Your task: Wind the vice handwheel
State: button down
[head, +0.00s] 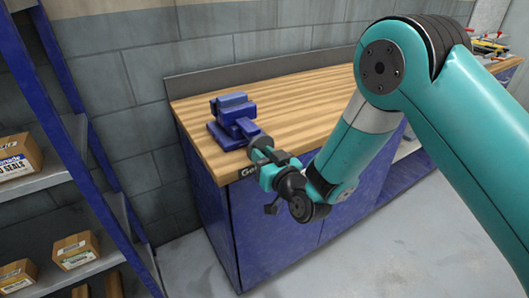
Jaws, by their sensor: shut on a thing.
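A blue vice (236,118) sits on the front left corner of the wooden workbench (300,105), its screw end facing the bench's front edge. Its handwheel (260,142) shows as a small greyish round piece at that end, partly hidden by my gripper. My gripper (261,157) is at the front of the vice, shut on the handwheel. The fingertips are small in this view and their exact grip on the rim is hard to make out. My teal arm reaches in from the right.
A blue rack (75,120) with cardboard boxes (75,250) stands to the left, close to the bench. A grey block wall is behind the bench. Clamps with red handles (490,45) lie at the far right. Open grey floor (400,245) lies in front.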

jog(key=shift+a+f+n+p, duration=0.1)
jog(key=shift+f+n+p, duration=0.2)
jog(key=shift+n, duration=0.6)
jog(key=shift+r, duration=0.1)
jog(key=shift+s+a+f+n+p, duration=0.1)
jog(key=shift+f+n+p, duration=0.15)
jog(key=shift+n+p, duration=0.65)
jog(key=shift+s+f+n+p, duration=0.1)
jog(key=shift+f+n+p, duration=0.1)
jog(key=shift+n+p, duration=0.65)
jog(key=shift+f+n+p, duration=0.25)
jog(key=shift+n+p, duration=0.15)
jog(key=shift+n, duration=0.45)
jog(key=shift+f+n+p, duration=0.2)
jog(key=shift+n+p, duration=0.2)
jog(key=shift+n, duration=0.4)
